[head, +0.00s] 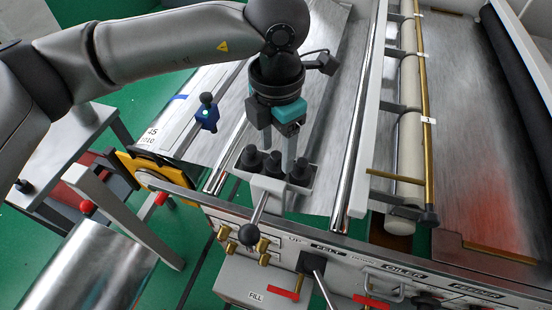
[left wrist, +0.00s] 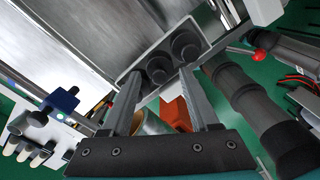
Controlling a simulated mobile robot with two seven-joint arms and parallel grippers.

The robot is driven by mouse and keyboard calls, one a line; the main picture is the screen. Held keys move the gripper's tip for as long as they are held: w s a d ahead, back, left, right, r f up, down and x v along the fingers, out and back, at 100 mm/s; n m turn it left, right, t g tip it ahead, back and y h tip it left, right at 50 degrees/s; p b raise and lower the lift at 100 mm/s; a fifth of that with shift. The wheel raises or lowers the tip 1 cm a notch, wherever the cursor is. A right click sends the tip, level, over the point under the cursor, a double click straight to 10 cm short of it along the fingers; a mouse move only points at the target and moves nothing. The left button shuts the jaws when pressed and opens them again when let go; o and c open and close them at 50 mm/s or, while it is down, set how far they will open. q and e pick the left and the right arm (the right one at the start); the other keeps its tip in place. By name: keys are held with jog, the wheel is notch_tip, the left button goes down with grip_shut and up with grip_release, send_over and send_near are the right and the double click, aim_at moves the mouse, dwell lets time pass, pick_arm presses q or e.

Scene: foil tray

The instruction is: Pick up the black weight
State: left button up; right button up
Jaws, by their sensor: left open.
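Several black weights (head: 273,164) stand upright in a small grey holder (head: 300,192) at the front of the machine. My left gripper (head: 279,150) points down above and just behind the weights in the head view. Its fingers are apart with nothing held. I cannot tell whether a fingertip touches a weight. My right gripper is not in view.
A blue clamp with a black knob (head: 207,113) stands left of my gripper. A lever with a black ball (head: 249,233) sticks out below the holder. Metal rails (head: 357,110) run along the right. The front panel (head: 350,262) carries knobs and handles.

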pick_arm(q)
jog(key=shift+f, duration=0.55)
grip_shut()
jog(key=shift+r, duration=0.1)
dwell(0.9)
